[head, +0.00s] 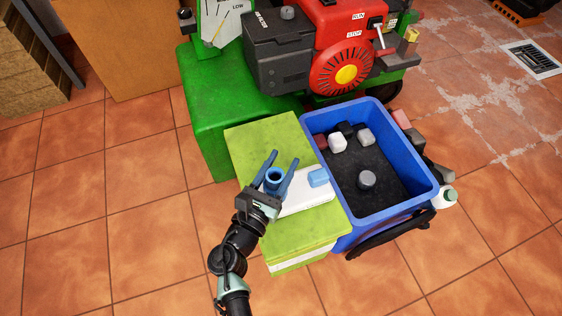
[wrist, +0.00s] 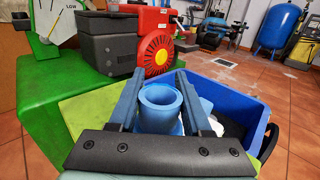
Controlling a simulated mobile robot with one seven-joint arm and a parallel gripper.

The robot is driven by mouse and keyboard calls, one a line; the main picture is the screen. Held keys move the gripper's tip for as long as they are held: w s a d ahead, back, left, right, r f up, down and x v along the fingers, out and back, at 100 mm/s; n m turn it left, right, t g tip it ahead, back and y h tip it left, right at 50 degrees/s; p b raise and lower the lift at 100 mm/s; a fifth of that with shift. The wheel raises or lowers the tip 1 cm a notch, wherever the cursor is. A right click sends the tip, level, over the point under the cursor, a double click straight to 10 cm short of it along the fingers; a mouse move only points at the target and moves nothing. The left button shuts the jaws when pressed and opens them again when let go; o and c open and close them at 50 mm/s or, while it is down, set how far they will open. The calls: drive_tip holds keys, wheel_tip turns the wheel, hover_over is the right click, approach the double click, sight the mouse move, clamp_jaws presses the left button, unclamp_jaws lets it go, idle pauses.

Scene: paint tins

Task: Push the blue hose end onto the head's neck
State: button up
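The blue hose end (head: 275,177) is a short hollow tube with its open ring facing up. It also shows in the wrist view (wrist: 160,97). My gripper (head: 285,158) has one finger on each side of the tube and appears closed against it, the fingertips reaching past it. A flat white piece (head: 306,197), which looks like the head, lies behind and right of the gripper on the green-yellow box. A light-blue part (head: 318,177) sits at its right end. I cannot make out the neck, nor whether the tube touches anything below.
The green-yellow box (head: 262,142) bears the white piece. A blue crate (head: 424,160) with several small blocks and a grey knob stands close on the right. A green cabinet (head: 215,110) and a red engine (head: 345,60) stand behind. Tiled floor is free at left.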

drive_tip(key=o, duration=0.4)
drive_tip(key=p+v, duration=0.3)
drive_tip(key=v, duration=1)
drive_tip(key=shift+p, duration=0.4)
